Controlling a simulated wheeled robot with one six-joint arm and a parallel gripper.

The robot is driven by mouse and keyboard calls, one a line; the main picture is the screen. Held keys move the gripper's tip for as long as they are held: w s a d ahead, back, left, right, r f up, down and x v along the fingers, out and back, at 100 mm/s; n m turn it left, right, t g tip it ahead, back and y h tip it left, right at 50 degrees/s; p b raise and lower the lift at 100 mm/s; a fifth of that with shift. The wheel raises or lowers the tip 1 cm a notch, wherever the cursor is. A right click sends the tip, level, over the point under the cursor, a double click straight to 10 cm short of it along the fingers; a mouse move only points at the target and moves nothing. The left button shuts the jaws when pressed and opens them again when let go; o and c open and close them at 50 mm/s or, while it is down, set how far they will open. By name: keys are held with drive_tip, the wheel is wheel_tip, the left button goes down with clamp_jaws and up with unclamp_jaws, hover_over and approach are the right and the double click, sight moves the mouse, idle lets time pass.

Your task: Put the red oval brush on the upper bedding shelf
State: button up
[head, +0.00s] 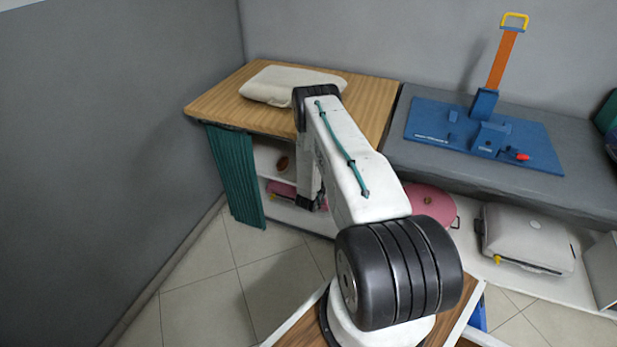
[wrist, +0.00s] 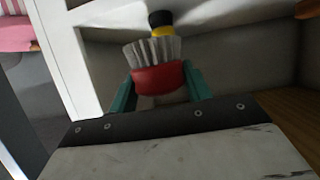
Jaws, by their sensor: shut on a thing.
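My gripper (wrist: 160,88) shows in the wrist view with its two teal fingers shut on the red oval brush (wrist: 158,77). The brush's pale bristles (wrist: 153,50) point away from my wrist. In the head view my arm reaches down in front of the wooden-topped cabinet, whose open white shelves hold pink bedding (head: 284,190) low down. The upper shelf (head: 268,158) shows partly behind my arm. The brush and fingertips are hidden in the head view. I cannot tell whether the brush touches a shelf.
A black and yellow object (wrist: 160,22) stands just beyond the bristles. A brown object (head: 282,163) sits in the upper shelf space. A teal curtain (head: 236,175) hangs at the cabinet's left. A cream pillow (head: 288,85) lies on top. A white upright (wrist: 60,55) is left of my gripper.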

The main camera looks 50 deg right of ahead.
drive_tip(key=shift+w, duration=0.1)
drive_tip(key=w+d, duration=0.1)
drive_tip(key=w, duration=0.3)
drive_tip(key=w+d+f, duration=0.1)
drive_tip(key=w, duration=0.4)
drive_tip(key=w+d, duration=0.2)
drive_tip(key=w, duration=0.3)
drive_tip(key=shift+f, duration=0.2)
drive_tip(key=shift+w+d+f, duration=0.1)
drive_tip(key=shift+w+f, duration=0.2)
drive_tip(key=shift+f, duration=0.3)
drive_tip(key=shift+w+d+f, duration=0.1)
drive_tip(key=shift+w+f, duration=0.15)
drive_tip(key=shift+f, duration=0.7)
drive_tip(key=shift+f, duration=0.2)
drive_tip(key=o, duration=1.2)
